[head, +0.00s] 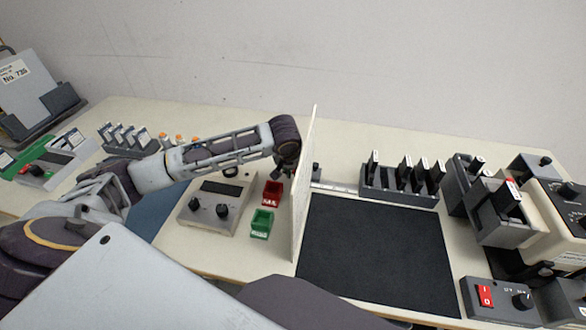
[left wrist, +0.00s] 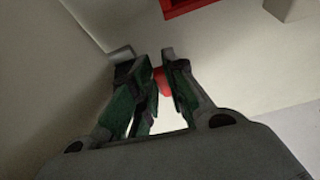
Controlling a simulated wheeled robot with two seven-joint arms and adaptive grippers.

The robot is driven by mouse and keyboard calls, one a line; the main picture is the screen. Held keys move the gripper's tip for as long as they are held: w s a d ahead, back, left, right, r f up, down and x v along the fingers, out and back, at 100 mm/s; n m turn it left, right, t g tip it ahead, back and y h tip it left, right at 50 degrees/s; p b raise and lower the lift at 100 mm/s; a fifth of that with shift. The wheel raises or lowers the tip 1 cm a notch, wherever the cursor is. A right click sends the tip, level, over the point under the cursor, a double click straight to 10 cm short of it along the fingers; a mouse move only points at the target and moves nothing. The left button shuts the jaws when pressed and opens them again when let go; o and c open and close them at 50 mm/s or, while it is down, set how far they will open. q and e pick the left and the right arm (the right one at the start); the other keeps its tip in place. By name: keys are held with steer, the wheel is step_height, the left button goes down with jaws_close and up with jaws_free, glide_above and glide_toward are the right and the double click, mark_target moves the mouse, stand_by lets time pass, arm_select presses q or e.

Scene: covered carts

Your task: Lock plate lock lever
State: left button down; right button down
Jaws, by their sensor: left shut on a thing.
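My left gripper (head: 283,168) is at the left face of an upright white plate (head: 304,190) that stands across the worktop. In the left wrist view, the fingers of my left gripper (left wrist: 155,80) are shut around a small red part (left wrist: 160,80), mostly hidden between them. It may be the lock lever; its shape and its position, locked or not, cannot be told. In the head view the gripper and arm hide this spot. My right gripper is not in view.
Below the gripper are a red tray (head: 272,194), a green tray (head: 262,223) and a control box with knobs (head: 217,202). Right of the plate lie a black mat (head: 375,250) and a rack of dark pieces (head: 400,188). Machines crowd the right end. The mat is clear.

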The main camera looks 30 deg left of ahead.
arm_select(q)
steer(key=shift+w+a+r, duration=0.2)
steer(key=shift+w+r, duration=0.1)
steer(key=c, duration=1.7)
jaws_free()
steer(key=shift+s+r, duration=0.1)
steer(key=shift+r, duration=0.5)
steer(key=v, duration=0.5)
steer(key=s+v, duration=0.1)
steer(key=v, duration=0.4)
steer(key=shift+s+d, duration=0.1)
steer(key=shift+d, duration=0.1)
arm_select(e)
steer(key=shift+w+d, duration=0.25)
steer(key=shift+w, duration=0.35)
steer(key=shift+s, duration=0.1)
